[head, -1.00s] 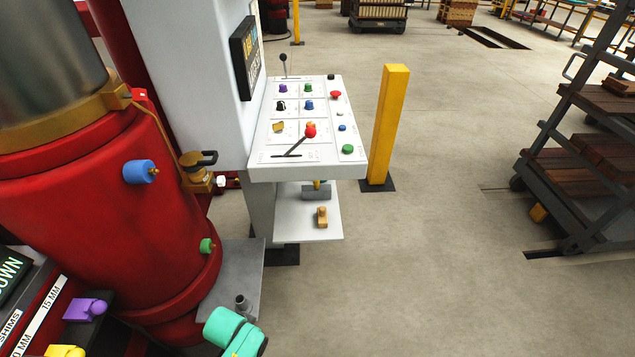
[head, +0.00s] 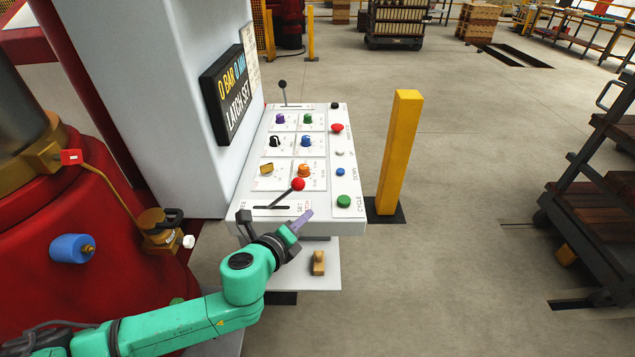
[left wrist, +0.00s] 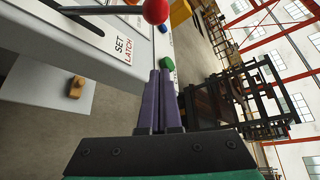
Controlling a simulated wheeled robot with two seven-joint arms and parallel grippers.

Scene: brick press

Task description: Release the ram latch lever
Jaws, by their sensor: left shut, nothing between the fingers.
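The ram latch lever is a dark rod with a red ball knob (head: 298,184), in a slot at the near edge of the white control panel (head: 337,215). It leans to the right, toward the "SET" marking. The red knob also shows at the top of the left wrist view (left wrist: 156,11). A display (head: 228,92) reads "LATCH SET". My left gripper (head: 305,219) is at the panel's near edge, just below the knob and apart from it. Its purple fingers (left wrist: 158,95) are together and empty. My right gripper is not in view.
A second lever with a black knob (head: 283,84) stands at the panel's far end. Knobs and buttons, such as a green one (head: 344,201), cover the panel. A yellow post (head: 399,150) stands to its right. A shelf below holds a small wooden item (head: 318,263).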

